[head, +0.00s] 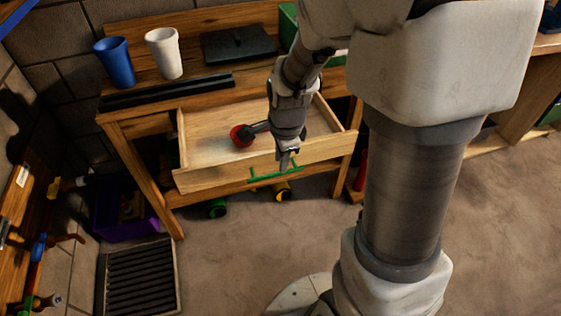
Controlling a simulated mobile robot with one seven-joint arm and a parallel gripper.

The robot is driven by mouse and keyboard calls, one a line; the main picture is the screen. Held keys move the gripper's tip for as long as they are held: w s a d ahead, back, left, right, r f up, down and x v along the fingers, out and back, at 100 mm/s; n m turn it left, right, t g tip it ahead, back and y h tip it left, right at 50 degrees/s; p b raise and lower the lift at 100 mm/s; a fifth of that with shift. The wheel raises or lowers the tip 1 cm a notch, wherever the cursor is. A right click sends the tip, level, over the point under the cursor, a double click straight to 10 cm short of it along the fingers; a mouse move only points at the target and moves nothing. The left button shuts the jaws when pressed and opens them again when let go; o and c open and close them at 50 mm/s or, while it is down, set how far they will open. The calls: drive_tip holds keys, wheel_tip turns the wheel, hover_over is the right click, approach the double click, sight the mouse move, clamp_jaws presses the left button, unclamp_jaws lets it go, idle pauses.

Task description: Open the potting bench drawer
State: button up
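The potting bench (140,128) is wooden and stands against the block wall. Its light wooden drawer (210,179) is pulled well out, and the inside shows. A green bar handle (263,177) is on the drawer front. A red and black object (240,136) shows in the drawer, partly hidden by my arm.
A blue cup (116,62), a white cup (164,54) and a dark tray (238,45) stand on the bench top. A purple crate (120,215) and a dark slatted tray (141,279) are on the floor at left. The floor in front of the drawer is largely clear.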

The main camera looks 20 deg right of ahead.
wheel_tip(320, 180, up, 13)
drive_tip(key=s+p, duration=0.2)
drive_tip(key=p, duration=0.2)
drive_tip(key=shift+s, duration=0.3)
drive_tip(key=s+a+r+n+t, duration=0.1)
drive_tip(key=s+r+n+t, duration=0.2)
drive_tip(key=s+r+n, duration=1.1)
wheel_tip(320, 180, up, 9)
drive_tip(key=w+n+p, duration=0.1)
drive_tip(key=n+p, duration=0.3)
drive_tip(key=p, duration=0.9)
drive_tip(key=shift+w+r+p, duration=0.2)
drive_tip(key=shift+w+p, duration=0.1)
